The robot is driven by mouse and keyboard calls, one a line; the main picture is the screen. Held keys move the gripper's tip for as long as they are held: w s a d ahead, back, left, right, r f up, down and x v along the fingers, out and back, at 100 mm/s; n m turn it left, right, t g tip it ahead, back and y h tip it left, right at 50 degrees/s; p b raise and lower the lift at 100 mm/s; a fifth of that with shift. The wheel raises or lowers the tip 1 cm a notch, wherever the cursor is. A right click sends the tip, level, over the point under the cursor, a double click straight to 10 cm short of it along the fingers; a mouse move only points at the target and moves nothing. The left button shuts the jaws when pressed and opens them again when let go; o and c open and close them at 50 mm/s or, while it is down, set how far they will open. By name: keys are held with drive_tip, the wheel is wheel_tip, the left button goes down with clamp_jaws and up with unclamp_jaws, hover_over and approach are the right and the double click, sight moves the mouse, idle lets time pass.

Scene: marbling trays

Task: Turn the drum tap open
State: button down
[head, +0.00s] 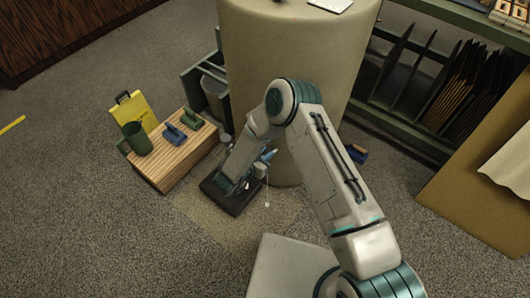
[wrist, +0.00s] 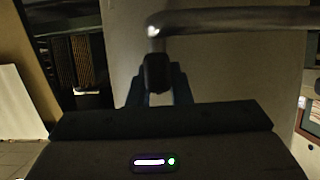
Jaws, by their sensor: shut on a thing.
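The large beige drum (head: 295,50) stands upright at the top middle of the head view; its pale wall fills the background of the wrist view (wrist: 240,75). My gripper (head: 266,158) is low at the drum's front, partly hidden by my arm. In the wrist view my gripper's blue fingers (wrist: 159,84) are closed around the dark end of a bent metal bar, which looks like the tap's handle (wrist: 230,18). The bar runs off to the right. The tap's body is hidden in the head view, and I cannot tell how far the tap is turned.
A dark flat tray (head: 236,204) lies on the floor below my gripper. A rack of boards (head: 425,75) stands right of the drum. Open floor lies at left.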

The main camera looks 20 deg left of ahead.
drive_tip(key=shift+w+r+m+h, duration=0.1)
drive_tip(key=shift+m+h, duration=0.2)
drive_tip(key=c, duration=1.3)
unclamp_jaws()
drive_tip(key=p+v, duration=0.3)
drive_tip(key=v, duration=1)
drive_tip(key=shift+s+a+r, duration=0.1)
drive_tip(key=shift+s+r, duration=0.1)
drive_tip(key=shift+s, duration=0.1)
